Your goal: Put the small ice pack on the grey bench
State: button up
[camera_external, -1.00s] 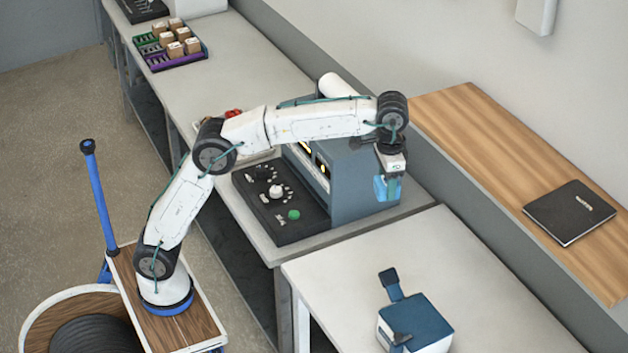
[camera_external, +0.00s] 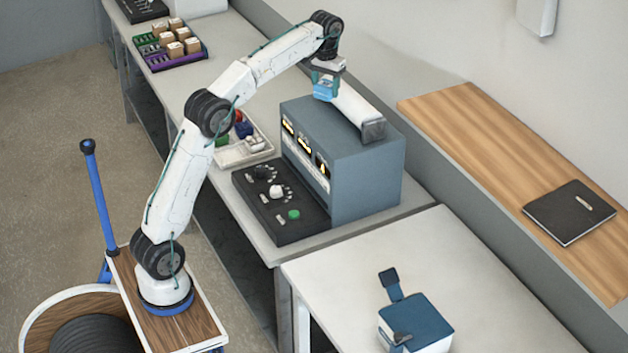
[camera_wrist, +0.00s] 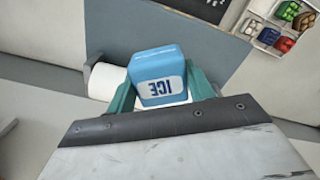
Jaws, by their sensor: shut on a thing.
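The small ice pack (camera_external: 324,90) is a light blue block. The word ICE reads upside down on its white label in the wrist view (camera_wrist: 160,88). My gripper (camera_external: 326,82) is shut on it, with a teal finger on each side.
The blue-grey machine (camera_external: 365,185) with a black control panel (camera_external: 280,220) stands on the bench's near end. A white roll (camera_external: 352,105) lies along its top. Trays with boxes (camera_external: 175,62) and a white parts tray (camera_external: 240,155) sit farther left. A cooler (camera_external: 415,325) stands on the front table.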

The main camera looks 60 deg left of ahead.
jog(key=s+a+n, duration=0.2)
jog(key=s+a, duration=0.2)
jog(key=a, duration=0.6)
jog(key=s+a+n, duration=0.2)
jog(key=s+a, duration=0.2)
jog(key=a, duration=0.6)
jog(key=n, duration=0.3)
send_over(230, 157)
notch_tip(230, 157, down, 38)
jog(key=shift+r, duration=0.1)
jog(key=shift+a+f, duration=0.1)
jog(key=shift+f, duration=0.15)
jog(key=o, duration=1.2)
jog(key=shift+r, duration=3.9)
